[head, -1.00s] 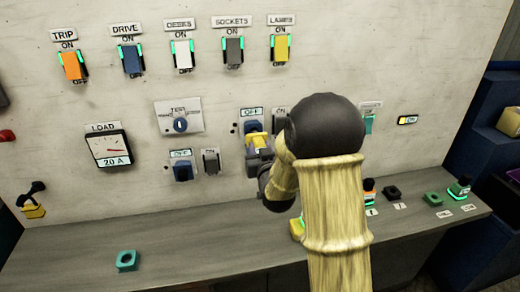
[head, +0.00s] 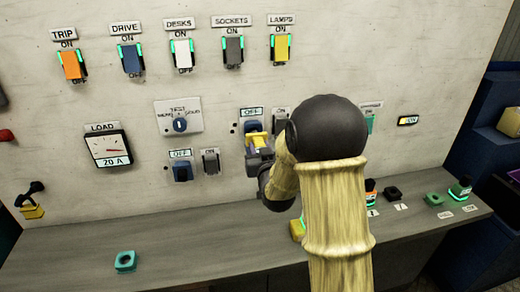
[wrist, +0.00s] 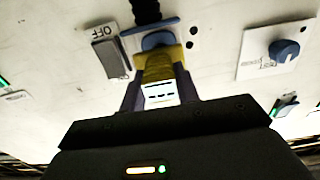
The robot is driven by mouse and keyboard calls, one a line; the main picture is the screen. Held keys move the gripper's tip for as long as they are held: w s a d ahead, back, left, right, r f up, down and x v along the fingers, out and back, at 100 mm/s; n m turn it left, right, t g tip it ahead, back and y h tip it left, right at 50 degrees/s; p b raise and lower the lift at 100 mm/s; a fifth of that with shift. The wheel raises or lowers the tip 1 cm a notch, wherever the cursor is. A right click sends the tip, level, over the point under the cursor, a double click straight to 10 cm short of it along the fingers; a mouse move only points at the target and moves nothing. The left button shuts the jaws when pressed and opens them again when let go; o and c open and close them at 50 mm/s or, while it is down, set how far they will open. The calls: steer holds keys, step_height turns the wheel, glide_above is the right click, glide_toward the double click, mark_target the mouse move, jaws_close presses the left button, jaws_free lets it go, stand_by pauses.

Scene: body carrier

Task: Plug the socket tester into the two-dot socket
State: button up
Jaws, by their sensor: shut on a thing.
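The socket tester (wrist: 160,68) is a yellow block with a white label bearing dark marks. My gripper (wrist: 160,88) is shut on it, one finger on each side. The tester's far end is right up against the blue socket (wrist: 157,40) on the wall panel; I cannot tell how deep it sits. Two dark dots (wrist: 191,38) mark the plate beside this socket. In the head view the yellow tester (head: 257,139) shows in my gripper (head: 259,149) just below the blue socket (head: 252,127), which has an OFF display above it. My arm hides the area to the right.
A second blue socket (head: 182,172) with an OFF display is lower left, beside a grey switch (head: 211,161). A test plate with a blue knob (head: 180,125) is left of my gripper. A teal ring-shaped block (head: 125,262) lies on the shelf (head: 200,250), with clear room around it.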

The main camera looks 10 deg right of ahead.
mark_target(257, 142)
steer(key=shift+w+b, duration=0.3)
steer(key=shift+w, duration=1.65)
steer(key=o, duration=1.2)
steer(key=shift+s, duration=0.1)
steer(key=shift+s+b, duration=4.4)
steer(key=shift+s, duration=4.2)
